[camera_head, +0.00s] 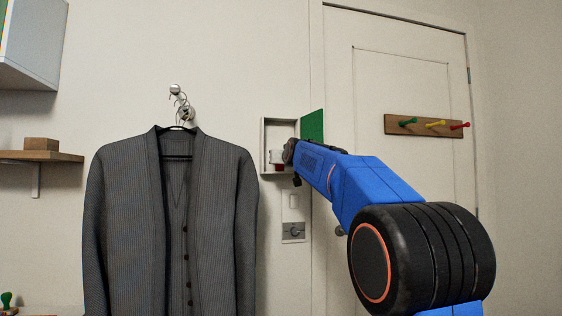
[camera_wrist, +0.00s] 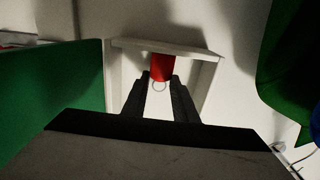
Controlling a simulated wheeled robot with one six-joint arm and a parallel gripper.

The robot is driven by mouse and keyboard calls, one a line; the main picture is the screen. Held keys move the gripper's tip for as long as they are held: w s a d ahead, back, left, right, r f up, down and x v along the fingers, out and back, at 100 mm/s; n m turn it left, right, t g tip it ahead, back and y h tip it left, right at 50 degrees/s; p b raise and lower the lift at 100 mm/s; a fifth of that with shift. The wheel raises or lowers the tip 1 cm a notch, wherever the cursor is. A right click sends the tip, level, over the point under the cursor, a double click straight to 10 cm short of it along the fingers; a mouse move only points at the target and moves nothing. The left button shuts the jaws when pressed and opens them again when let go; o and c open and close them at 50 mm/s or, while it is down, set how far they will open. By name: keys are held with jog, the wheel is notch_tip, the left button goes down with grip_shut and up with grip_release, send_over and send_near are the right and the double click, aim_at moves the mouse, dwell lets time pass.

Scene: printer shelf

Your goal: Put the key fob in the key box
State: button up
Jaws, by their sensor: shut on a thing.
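The key box (camera_head: 264,146) is an open white wall box with its green door (camera_head: 313,125) swung out to the right in the head view. My gripper (camera_head: 289,151) reaches into the front of it. In the wrist view my gripper (camera_wrist: 160,77) is shut on the red key fob (camera_wrist: 162,66), with a thin ring between the fingers. The key box (camera_wrist: 211,75) frames the fob there, and its green door (camera_wrist: 70,100) fills the left side. A small red part of the fob (camera_head: 278,167) shows at the box in the head view. Whether it touches the box is unclear.
A grey cardigan (camera_head: 130,220) hangs from a hook left of the box. A switch plate (camera_head: 293,232) is below it. A peg rail (camera_head: 394,124) is on the door at right. A wooden shelf (camera_head: 60,157) is at far left. A dark green shape (camera_wrist: 290,70) is close at right.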

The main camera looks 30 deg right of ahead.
jog(key=o, duration=1.1)
jog(key=shift+f, duration=0.1)
jog(key=shift+s, duration=0.2)
jog(key=v, duration=1.1)
jog(key=shift+s, duration=0.25)
jog(key=shift+a, duration=0.15)
